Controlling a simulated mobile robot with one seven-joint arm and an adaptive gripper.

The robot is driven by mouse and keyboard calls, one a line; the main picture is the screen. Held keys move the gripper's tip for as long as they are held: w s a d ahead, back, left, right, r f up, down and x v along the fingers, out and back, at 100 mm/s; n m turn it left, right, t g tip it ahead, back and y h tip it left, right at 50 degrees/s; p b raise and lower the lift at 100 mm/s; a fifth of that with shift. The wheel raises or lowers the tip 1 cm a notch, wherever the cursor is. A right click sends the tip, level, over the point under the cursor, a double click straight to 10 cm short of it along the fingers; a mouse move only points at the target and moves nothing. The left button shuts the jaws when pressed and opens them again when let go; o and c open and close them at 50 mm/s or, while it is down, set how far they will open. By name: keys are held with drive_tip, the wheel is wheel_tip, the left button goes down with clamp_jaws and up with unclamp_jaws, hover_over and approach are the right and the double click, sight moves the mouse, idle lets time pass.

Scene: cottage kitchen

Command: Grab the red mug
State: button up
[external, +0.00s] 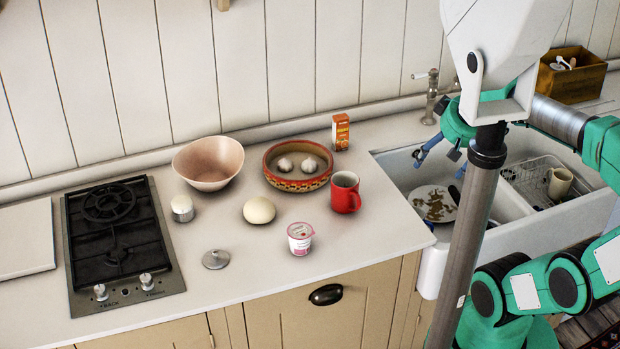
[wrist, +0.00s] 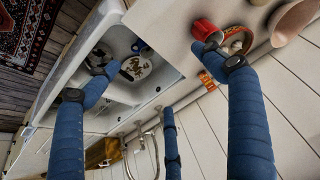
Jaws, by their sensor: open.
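The red mug (external: 343,199) stands upright on the counter near the sink's left edge, its handle at the right. In the wrist view the mug (wrist: 203,28) is at the top, just beyond one blue fingertip, which overlaps its edge. My gripper (external: 438,155) is open and empty, above the sink to the right of the mug and apart from it. In the wrist view the gripper (wrist: 155,58) shows its blue fingers spread wide, with the sink and counter edge between them.
A patterned bowl (external: 298,184) with garlic and an orange box (external: 340,132) stand near the mug. A pink-white yogurt cup (external: 300,240) stands in front. The sink (external: 405,170) holds a dirty plate (external: 431,195); a tap (external: 430,97) rises behind it. Counter right of the mug is clear.

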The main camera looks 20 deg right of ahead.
drive_tip(key=w+a+r+g+p, duration=0.1)
drive_tip(key=w+a+g+p, duration=0.2)
drive_tip(key=w, duration=0.5)
drive_tip(key=n+g+p, duration=0.2)
drive_tip(key=p, duration=0.7)
hover_over(345, 178)
drive_tip(key=s+a, duration=0.2)
drive_tip(key=s, duration=0.1)
wheel_tip(345, 178, down, 13)
drive_tip(key=shift+s+d, duration=0.1)
drive_tip(key=shift+d, duration=0.05)
drive_tip(key=shift+d+f+b, duration=0.1)
drive_tip(key=shift+f+b, duration=0.45)
drive_tip(key=shift+f, duration=3.7)
drive_tip(key=shift+d+f+b, duration=0.1)
drive_tip(key=shift+f+b, duration=0.35)
drive_tip(key=shift+f, duration=2.2)
